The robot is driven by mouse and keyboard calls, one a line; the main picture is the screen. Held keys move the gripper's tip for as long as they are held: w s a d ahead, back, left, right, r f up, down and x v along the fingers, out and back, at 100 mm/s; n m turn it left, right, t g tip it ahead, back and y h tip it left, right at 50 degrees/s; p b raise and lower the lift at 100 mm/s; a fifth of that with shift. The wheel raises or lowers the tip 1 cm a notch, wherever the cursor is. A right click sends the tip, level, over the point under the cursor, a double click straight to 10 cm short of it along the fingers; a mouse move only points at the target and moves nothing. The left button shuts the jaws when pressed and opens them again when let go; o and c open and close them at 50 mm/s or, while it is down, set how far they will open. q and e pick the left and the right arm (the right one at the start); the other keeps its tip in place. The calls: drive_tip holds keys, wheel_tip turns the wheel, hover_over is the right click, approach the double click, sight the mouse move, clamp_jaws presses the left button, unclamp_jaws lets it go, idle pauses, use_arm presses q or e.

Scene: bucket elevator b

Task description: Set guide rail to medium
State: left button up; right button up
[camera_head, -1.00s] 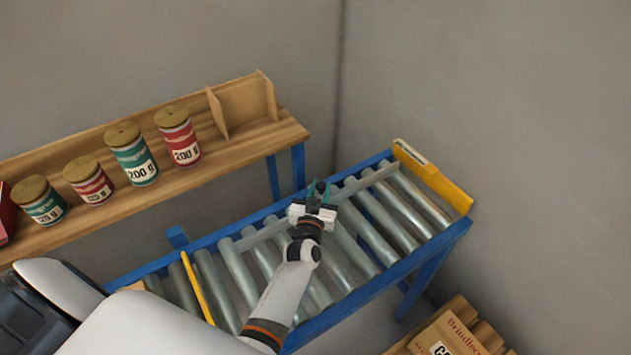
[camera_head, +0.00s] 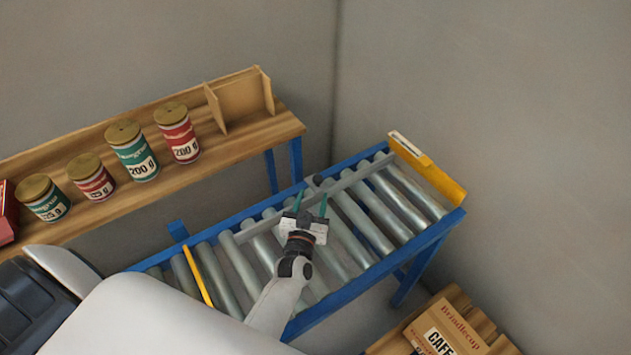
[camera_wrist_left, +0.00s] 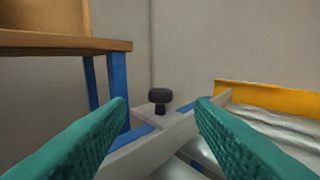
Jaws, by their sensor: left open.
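The guide rail (camera_head: 347,183) is a long grey bar lying lengthwise above the conveyor rollers, towards their shelf side. A black knob (camera_head: 318,180) stands on it, and the knob also shows in the left wrist view (camera_wrist_left: 160,98). My left gripper (camera_head: 311,200) is open, with teal fingers. It is just on the near side of the knob, apart from it. In the left wrist view the knob is ahead, between the two fingers, and the rail (camera_wrist_left: 165,135) runs past below it. No position marks for the rail can be made out. My right gripper is not in view.
The blue-framed conveyor (camera_head: 424,233) has a yellow end stop (camera_head: 428,170) and a yellow strip (camera_head: 197,275) across it. A wooden shelf (camera_head: 235,150) with several cans stands behind. A carton (camera_head: 440,335) is at the lower right.

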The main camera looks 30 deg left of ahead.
use_arm(q)
drive_tip(key=p+v, duration=0.1)
drive_tip(key=v, duration=0.5)
idle(0.4)
